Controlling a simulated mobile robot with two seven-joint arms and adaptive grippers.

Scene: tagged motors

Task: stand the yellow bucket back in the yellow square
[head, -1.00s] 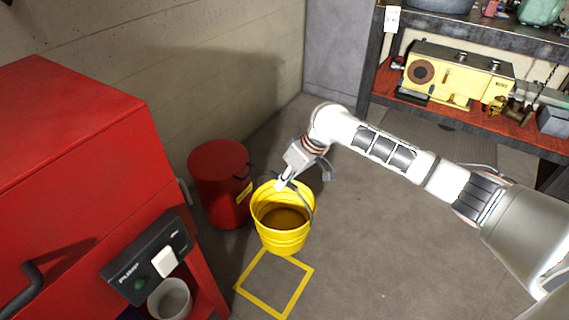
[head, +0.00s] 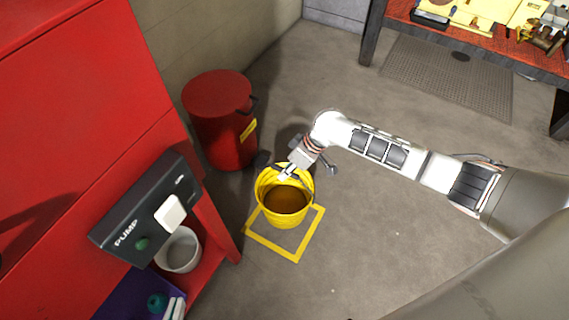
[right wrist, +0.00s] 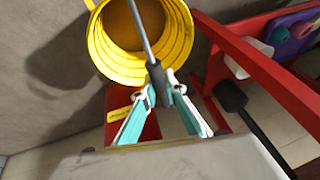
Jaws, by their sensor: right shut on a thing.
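The yellow bucket (head: 284,219) is upright with brown contents, and it overlaps the back part of the yellow square (head: 272,247) painted on the floor. I cannot tell whether its base touches the floor. My right gripper (head: 287,174) is at the bucket's back rim, shut on its handle. In the right wrist view the gripper (right wrist: 163,95) has its teal fingers on the handle's dark grip, and the bucket (right wrist: 104,55) shows beyond it. The bucket hides part of the square. My left gripper is not in view.
A red lidded can (head: 222,140) stands close behind the bucket, to the left. A red cabinet (head: 85,110) with a pump panel (head: 150,212) and a grey cup (head: 178,255) fills the left. A workbench (head: 480,50) is at the back right.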

